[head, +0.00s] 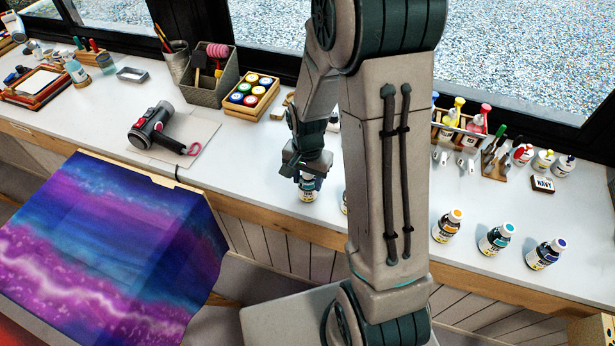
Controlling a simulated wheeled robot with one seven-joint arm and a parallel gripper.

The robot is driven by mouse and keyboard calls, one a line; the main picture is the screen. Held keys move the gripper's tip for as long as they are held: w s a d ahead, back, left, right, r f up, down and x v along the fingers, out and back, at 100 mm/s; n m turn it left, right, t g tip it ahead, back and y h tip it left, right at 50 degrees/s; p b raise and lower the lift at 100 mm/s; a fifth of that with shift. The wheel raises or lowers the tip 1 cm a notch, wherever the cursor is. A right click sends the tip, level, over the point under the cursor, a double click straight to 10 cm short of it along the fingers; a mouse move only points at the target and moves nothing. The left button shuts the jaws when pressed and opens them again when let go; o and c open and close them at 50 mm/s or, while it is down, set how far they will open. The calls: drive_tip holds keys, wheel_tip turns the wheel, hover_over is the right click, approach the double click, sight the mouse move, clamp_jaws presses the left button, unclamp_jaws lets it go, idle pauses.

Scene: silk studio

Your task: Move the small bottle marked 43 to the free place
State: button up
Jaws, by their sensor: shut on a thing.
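My gripper (308,176) points down over the white counter in the middle of the head view. It is shut on a small bottle (307,192) with a white label. The bottle is upright at the counter's front part; I cannot tell whether its base touches the surface. Its marking is too small to read. Another bottle (345,203) is mostly hidden behind my arm. An orange-capped bottle (446,226), a teal-capped bottle (494,239) and a blue-capped bottle (545,254) stand apart in a row at the right. I cannot make out 43 on any label.
A hair dryer (151,127) lies on a sheet left of my gripper. A tray of paint jars (248,97) and a grey box (212,78) stand behind. A bottle rack (459,127) stands at the back right. My arm hides part of the counter.

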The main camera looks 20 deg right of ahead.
drive_tip(key=shift+f, duration=0.15)
drive_tip(key=o, duration=1.1)
drive_tip(key=shift+c, duration=0.2)
wheel_tip(320, 180, up, 12)
drive_tip(key=shift+r+b, duration=0.15)
drive_tip(key=shift+b, duration=0.3)
drive_tip(key=s+r+n+t, duration=0.1)
drive_tip(key=s+r+n, duration=0.3)
drive_tip(key=s, duration=0.3)
drive_tip(key=s+r+n+t, duration=0.2)
drive_tip(key=s+r+n, duration=0.2)
drive_tip(key=s, duration=0.3)
drive_tip(key=shift+r+t, duration=0.25)
drive_tip(key=shift+t, duration=0.05)
drive_tip(key=shift+s+d, duration=0.1)
